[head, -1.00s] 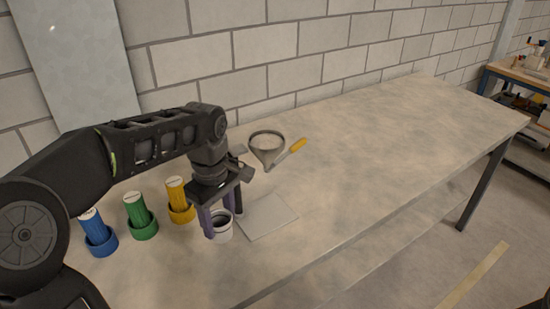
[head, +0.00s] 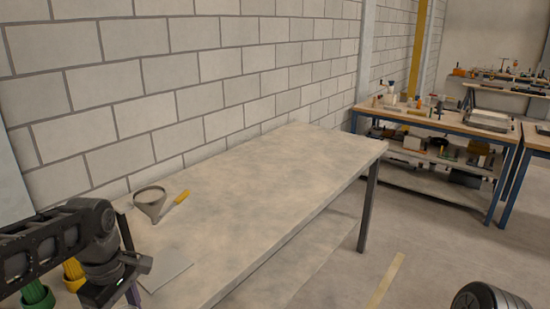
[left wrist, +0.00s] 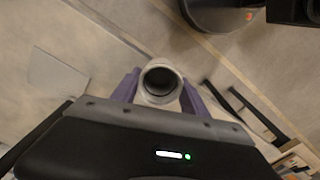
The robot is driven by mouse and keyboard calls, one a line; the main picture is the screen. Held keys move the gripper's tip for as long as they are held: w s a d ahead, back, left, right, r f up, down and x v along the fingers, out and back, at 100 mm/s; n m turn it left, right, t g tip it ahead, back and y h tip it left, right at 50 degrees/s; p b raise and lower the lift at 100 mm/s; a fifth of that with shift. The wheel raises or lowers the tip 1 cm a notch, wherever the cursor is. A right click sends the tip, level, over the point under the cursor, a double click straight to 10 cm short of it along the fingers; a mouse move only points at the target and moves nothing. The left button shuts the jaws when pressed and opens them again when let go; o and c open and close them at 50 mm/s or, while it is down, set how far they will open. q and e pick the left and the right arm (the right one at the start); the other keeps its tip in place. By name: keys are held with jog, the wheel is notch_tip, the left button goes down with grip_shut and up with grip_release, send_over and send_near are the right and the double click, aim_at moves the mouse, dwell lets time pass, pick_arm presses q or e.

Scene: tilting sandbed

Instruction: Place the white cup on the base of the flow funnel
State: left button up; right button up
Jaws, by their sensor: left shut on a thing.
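In the left wrist view the white cup (left wrist: 165,99) sits between the purple fingers of my left gripper (left wrist: 158,86), which is shut on it. Its dark round opening faces the camera. In the head view my left gripper (head: 131,294) is at the lower left, cut off by the bottom edge, and the cup does not show. On the far bench stands a small upright thing with a white top (head: 391,88); it may be the flow funnel, but it is too small to tell, and its base is unclear. My right gripper is in neither view.
A metal funnel-shaped scoop (head: 150,203) and a yellow-handled tool (head: 181,198) lie on the near table (head: 250,190). A flat grey plate (head: 168,271) lies near its front edge. Green (head: 37,296) and yellow (head: 74,273) holders stand left. Open floor lies between the benches.

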pick_arm(q)
jog(key=shift+s+d, duration=0.3)
jog(key=shift+s, duration=0.05)
jog(key=shift+r+m, duration=0.2)
jog(key=shift+m, duration=0.3)
jog(key=shift+w+a+f+m, duration=0.2)
jog(key=shift+w+a+m, duration=0.1)
jog(key=shift+w+m, duration=0.45)
jog(key=shift+w+d+r+m, duration=0.2)
jog(key=shift+w+m, duration=0.2)
jog(key=shift+m, duration=0.55)
jog(key=w+d+f+m, duration=0.8)
jog(key=d+f+m, duration=0.2)
jog(key=d+m, duration=0.1)
jog(key=shift+w+d, duration=0.25)
jog(key=shift+d, duration=0.35)
